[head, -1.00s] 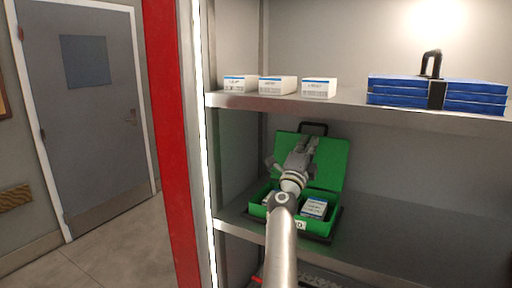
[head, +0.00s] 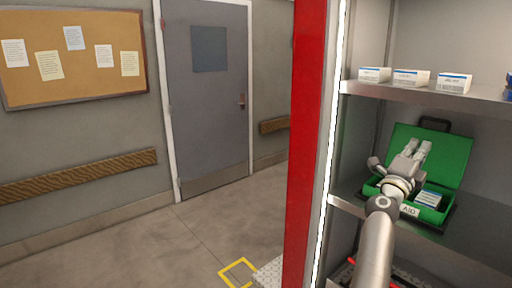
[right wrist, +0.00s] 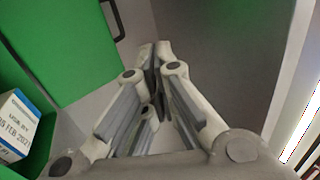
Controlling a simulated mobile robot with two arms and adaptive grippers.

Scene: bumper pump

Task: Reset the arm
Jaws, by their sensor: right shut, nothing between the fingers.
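My right gripper (head: 416,151) is in front of the open green case (head: 438,150) on the middle shelf in the head view. In the right wrist view its fingertips (right wrist: 156,52) are together with nothing between them. The case's green lid (right wrist: 60,45) is at the left there, apart from the fingers. A white and blue box (head: 428,198) sits in the case; a printed box (right wrist: 18,130) also shows at the left edge of the right wrist view. My left gripper is not in view.
Several white boxes (head: 411,78) stand on the upper shelf (head: 430,94). A red post (head: 308,140) borders the shelf unit on the left. Open floor (head: 140,245) leads to a grey door (head: 208,110). A notice board (head: 75,85) hangs on the wall.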

